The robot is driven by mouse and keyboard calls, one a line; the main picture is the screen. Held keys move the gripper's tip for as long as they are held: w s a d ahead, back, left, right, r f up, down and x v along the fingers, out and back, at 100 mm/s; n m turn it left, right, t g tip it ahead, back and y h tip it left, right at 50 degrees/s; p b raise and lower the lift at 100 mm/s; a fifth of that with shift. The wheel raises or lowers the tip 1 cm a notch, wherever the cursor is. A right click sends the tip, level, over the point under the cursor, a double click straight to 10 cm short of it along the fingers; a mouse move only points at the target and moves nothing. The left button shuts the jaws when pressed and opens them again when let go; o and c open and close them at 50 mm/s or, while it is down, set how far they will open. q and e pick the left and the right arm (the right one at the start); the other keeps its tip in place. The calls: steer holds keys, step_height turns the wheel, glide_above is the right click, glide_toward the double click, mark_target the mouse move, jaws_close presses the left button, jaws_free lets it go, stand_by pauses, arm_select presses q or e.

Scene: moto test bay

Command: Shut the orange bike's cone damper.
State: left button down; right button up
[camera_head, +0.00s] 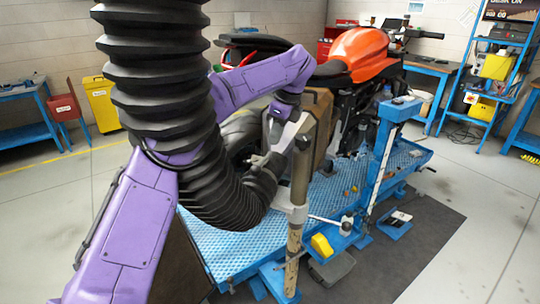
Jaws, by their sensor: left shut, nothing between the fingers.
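The orange bike (362,50) stands on a blue ramp lift at the back. A thick black corrugated hose (150,75) hangs in front of me and curves up to a grey exhaust cone (270,165) behind the bike, beside an upright post (300,180). My purple left arm reaches over behind the hose, and its gripper (277,135) points down just above the cone, shut and empty. Whether it touches the cone or damper is unclear. The damper's own position cannot be made out at this size. My right gripper is not in view.
The blue lift deck (245,245) fills the middle, with a blue wheel-clamp column (385,150) on its right. A yellow block (321,245) lies near its front edge. Workbenches and a yellow cabinet (101,103) stand along the walls. The floor at right is mostly clear.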

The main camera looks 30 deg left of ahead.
arm_select(q)
steer(key=x, duration=0.9)
steer(key=shift+w+p, duration=0.15)
steer(key=shift+p, duration=0.25)
steer(key=shift+w+a+f, duration=0.1)
steer(key=shift+f, duration=0.5)
steer(key=shift+a, duration=0.1)
